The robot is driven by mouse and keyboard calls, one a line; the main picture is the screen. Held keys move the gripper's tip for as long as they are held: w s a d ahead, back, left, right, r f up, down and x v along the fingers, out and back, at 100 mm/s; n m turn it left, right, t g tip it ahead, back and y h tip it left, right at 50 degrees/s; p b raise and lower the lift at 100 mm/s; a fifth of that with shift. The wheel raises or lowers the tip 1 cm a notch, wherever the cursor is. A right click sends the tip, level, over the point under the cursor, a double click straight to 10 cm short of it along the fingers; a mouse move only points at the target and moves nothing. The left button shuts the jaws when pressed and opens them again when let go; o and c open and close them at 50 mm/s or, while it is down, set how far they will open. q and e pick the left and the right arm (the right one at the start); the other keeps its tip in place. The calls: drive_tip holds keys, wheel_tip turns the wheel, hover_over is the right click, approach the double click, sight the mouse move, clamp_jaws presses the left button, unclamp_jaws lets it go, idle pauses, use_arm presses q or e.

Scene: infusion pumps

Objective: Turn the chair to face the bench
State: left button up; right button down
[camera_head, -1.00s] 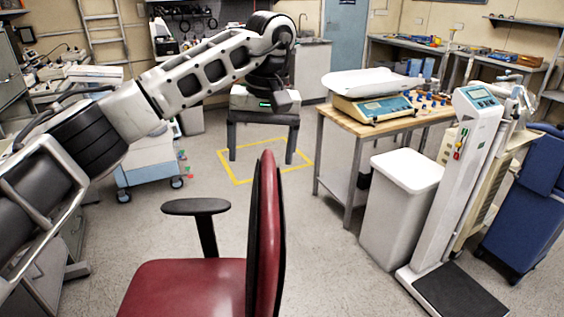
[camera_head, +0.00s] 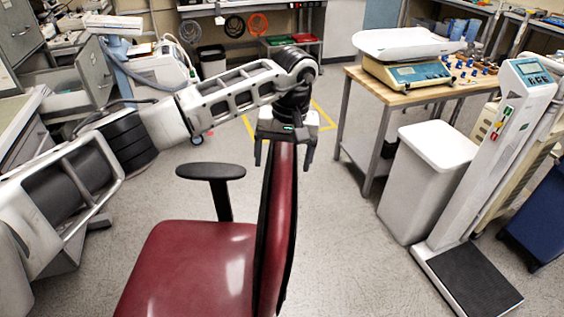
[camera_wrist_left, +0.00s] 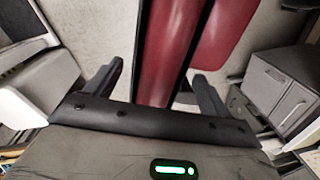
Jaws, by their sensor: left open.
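A dark red chair stands in front of me, with its seat (camera_head: 190,265) to the left and its tall backrest (camera_head: 279,225) on the right, seen nearly edge-on. A black armrest (camera_head: 210,171) stands above the far side of the seat. My left gripper (camera_head: 284,162) is open at the top of the backrest, one finger on each side of it. In the left wrist view the backrest (camera_wrist_left: 171,50) lies between the spread fingers of the gripper (camera_wrist_left: 167,88). I cannot tell whether the fingers touch it. My right gripper is not in view.
A wooden-topped bench (camera_head: 402,97) with a baby scale (camera_head: 408,70) stands at the back right. A white bin (camera_head: 425,180) and an upright column scale (camera_head: 495,150) stand at the right. Drawers and cabinets (camera_head: 72,70) line the left. Floor between chair and bin is clear.

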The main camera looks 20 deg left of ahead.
use_arm(q)
wheel_tip(320, 180, down, 2)
drive_tip(key=shift+a+f, duration=0.1)
drive_tip(key=shift+f, duration=0.3)
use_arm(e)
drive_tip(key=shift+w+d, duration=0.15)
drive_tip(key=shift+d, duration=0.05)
